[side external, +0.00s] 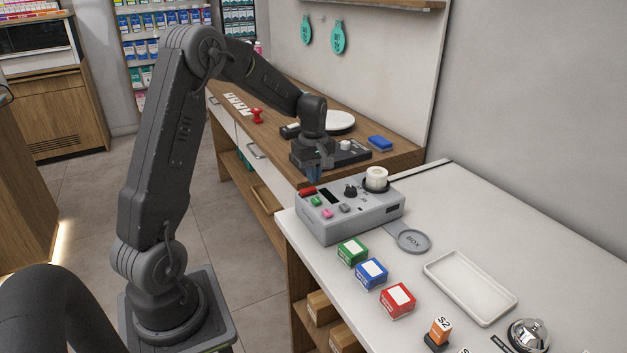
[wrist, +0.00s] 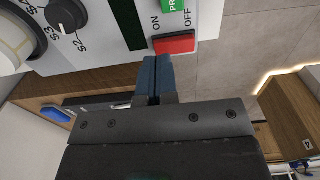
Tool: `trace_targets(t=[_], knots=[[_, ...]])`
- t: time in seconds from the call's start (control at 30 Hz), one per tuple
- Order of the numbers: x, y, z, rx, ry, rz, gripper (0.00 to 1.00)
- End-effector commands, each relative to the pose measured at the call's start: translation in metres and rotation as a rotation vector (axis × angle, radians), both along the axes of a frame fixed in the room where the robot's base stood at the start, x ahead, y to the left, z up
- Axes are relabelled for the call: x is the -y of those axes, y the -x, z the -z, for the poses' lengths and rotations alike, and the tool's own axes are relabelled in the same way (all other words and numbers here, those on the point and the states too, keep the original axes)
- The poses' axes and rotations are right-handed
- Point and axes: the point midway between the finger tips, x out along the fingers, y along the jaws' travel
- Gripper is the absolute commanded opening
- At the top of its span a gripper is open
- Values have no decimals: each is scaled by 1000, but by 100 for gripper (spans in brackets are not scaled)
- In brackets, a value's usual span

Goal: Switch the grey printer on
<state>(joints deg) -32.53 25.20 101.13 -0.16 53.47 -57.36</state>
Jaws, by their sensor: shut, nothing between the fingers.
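The grey printer (side external: 352,222) stands at the left end of the white counter. Its red rocker switch (side external: 307,191) is on the top face at the rear left corner. In the wrist view the red switch (wrist: 174,43) lies beside the printed words ON and OFF. Which side is pressed I cannot tell. The printer's display (side external: 329,196) is dark. My gripper (side external: 314,179) points down just above and behind the switch. In the wrist view its blue fingertips (wrist: 157,60) are together and empty, close to the switch edge. Whether they touch it I cannot tell.
The printer top also carries a black knob (side external: 350,191), a label roll (side external: 376,177), a green button (side external: 316,201) and a pink button (side external: 327,213). Green, blue and red boxes (side external: 397,300) stand in front. A white tray (side external: 470,286) lies right. A wooden desk (side external: 400,160) stands behind.

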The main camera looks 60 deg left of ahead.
Motion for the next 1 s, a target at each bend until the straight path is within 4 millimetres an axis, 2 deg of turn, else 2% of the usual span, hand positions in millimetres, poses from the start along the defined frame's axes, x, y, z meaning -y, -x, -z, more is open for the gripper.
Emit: trace_targets(t=[0.2, 1.0], knots=[[0, 0, 18, -1, 1, 0, 0], [0, 0, 24, -54, 3, 1, 0]])
